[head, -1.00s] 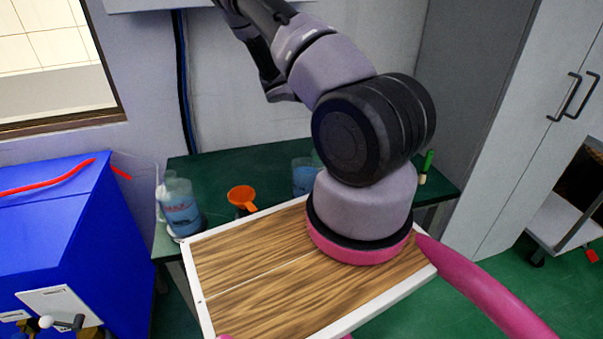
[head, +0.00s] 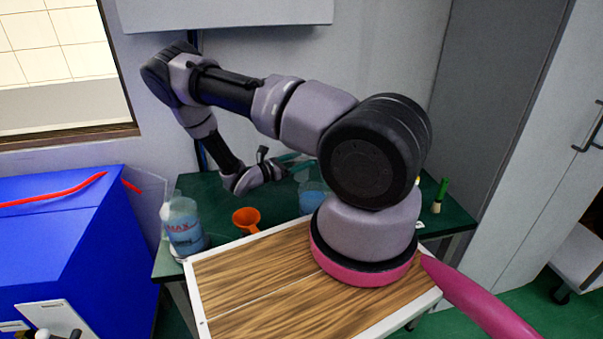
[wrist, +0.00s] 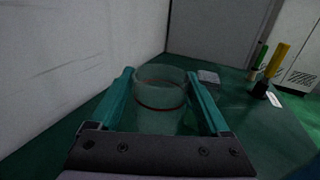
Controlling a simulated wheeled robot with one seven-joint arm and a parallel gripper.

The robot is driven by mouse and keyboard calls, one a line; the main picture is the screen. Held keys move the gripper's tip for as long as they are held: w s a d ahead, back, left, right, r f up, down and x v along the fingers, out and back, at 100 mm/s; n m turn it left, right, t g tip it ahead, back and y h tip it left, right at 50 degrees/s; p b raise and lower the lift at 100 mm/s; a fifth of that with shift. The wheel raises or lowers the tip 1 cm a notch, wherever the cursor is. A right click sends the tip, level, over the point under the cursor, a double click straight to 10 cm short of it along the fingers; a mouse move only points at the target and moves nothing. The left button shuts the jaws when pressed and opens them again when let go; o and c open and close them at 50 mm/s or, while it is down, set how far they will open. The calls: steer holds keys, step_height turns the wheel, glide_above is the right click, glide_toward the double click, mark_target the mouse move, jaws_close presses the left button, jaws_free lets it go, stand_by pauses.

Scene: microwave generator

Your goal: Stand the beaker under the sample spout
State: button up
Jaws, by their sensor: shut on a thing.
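A clear beaker (wrist: 161,100) with a dark red line around it stands between the two teal fingers of my gripper (wrist: 160,76) in the wrist view. The gripper is shut on it, with one finger along each side. In the head view my gripper (head: 296,163) is over the back of the green table, left of my large black arm joint. The held beaker cannot be made out clearly there, and its base is hidden in the wrist view by the gripper body. I cannot pick out the sample spout in either view.
A jug of blue liquid (head: 183,226) and an orange funnel (head: 246,220) stand on the green table (head: 222,192). A partly hidden container of blue liquid (head: 312,197) is beside my arm. A green-topped item (head: 440,194) stands at right. A blue cabinet (head: 50,240) is at left.

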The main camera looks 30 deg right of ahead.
steer(key=shift+f, duration=1.9)
steer(key=shift+f, duration=0.15)
steer(key=o, duration=1.2)
steer(key=shift+a, duration=0.2)
steer(key=a, duration=0.7)
steer(key=shift+s+r, duration=0.2)
steer(key=shift+s, duration=0.2)
